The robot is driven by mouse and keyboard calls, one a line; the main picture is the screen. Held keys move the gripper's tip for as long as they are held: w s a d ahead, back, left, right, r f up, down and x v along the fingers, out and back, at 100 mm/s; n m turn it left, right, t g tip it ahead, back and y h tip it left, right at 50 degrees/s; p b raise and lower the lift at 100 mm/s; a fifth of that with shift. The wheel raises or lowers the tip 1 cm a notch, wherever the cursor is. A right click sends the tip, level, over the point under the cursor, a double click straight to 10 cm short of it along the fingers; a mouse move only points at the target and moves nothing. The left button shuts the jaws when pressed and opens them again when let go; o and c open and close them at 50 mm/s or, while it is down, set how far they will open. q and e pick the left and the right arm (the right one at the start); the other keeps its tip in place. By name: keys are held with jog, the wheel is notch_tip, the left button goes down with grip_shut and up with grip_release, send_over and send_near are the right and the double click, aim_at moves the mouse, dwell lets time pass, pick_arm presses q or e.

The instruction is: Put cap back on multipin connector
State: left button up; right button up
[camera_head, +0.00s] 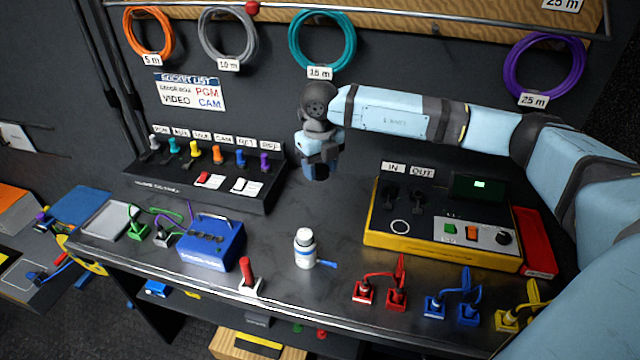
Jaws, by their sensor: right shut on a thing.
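My right gripper (318,172) hangs fingers down above the back middle of the desk. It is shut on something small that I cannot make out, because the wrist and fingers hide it. I cannot single out the multipin connector or its cap with certainty. Along the front right edge stand pairs of small connectors joined by short loops: red (365,293), blue (434,307) and yellow (508,320). They are well apart from the gripper, to its right and nearer the front. My left gripper is not in view.
A white bottle (305,250) stands on the desk below the gripper. A blue box (212,243) and a red-handled piece (247,272) are to the left. A yellow-framed panel (440,235) is on the right, a sloped connector rack (200,180) behind.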

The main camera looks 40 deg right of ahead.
jog(key=shift+r, duration=0.4)
jog(key=n, duration=0.1)
jog(key=a+n, duration=0.1)
jog(key=n, duration=0.3)
jog(key=shift+a+f, duration=0.15)
jog(key=shift+a, duration=0.25)
jog(key=a+n, duration=0.5)
jog(key=n, duration=1)
jog(key=a+n, duration=0.5)
jog(key=n, duration=1.1)
jog(key=shift+s+a+f, duration=0.3)
jog(key=shift+s+f, duration=0.15)
